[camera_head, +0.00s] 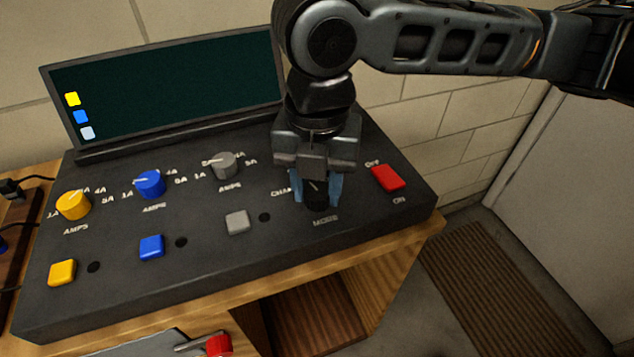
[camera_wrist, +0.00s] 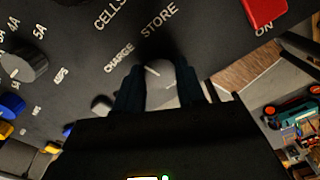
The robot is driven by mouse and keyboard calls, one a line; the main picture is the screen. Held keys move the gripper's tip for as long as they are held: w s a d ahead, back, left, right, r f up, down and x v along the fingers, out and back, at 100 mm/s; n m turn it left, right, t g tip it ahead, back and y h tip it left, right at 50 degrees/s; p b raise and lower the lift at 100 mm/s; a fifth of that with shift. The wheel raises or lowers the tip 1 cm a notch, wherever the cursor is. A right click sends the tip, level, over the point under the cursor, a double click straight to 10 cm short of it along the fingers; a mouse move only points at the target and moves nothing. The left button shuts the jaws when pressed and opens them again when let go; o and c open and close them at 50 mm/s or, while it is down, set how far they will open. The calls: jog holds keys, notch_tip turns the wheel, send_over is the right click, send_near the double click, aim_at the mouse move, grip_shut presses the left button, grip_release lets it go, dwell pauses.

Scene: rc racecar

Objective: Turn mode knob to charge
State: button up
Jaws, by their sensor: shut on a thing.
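The black mode knob (camera_head: 316,194) is on the right part of the dark charger panel (camera_head: 200,265), above the MODE label. My gripper (camera_head: 318,190) reaches down from above, with its blue-grey fingers on either side of the knob and shut on it. In the wrist view the knob (camera_wrist: 160,73) shows between the two dark fingers (camera_wrist: 158,88). A white pointer line on its top slants toward the upper left. The words CHARGE and STORE are readable near the knob in the wrist view; the gripper partly hides the labels in the head view.
A red on/off switch (camera_head: 388,177) is right of the knob. Yellow (camera_head: 73,205), blue (camera_head: 150,184) and grey (camera_head: 224,165) AMPS knobs are to the left, with matching square buttons below. A dark screen (camera_head: 170,88) stands behind. A wooden table edge (camera_head: 410,238) runs along the front.

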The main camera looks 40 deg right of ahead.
aim_at(317, 191)
jog(key=shift+n, duration=0.6)
jog(key=o, duration=1)
jog(key=shift+o, duration=0.2)
notch_tip(317, 191, up, 8)
jog(key=shift+f, duration=0.1)
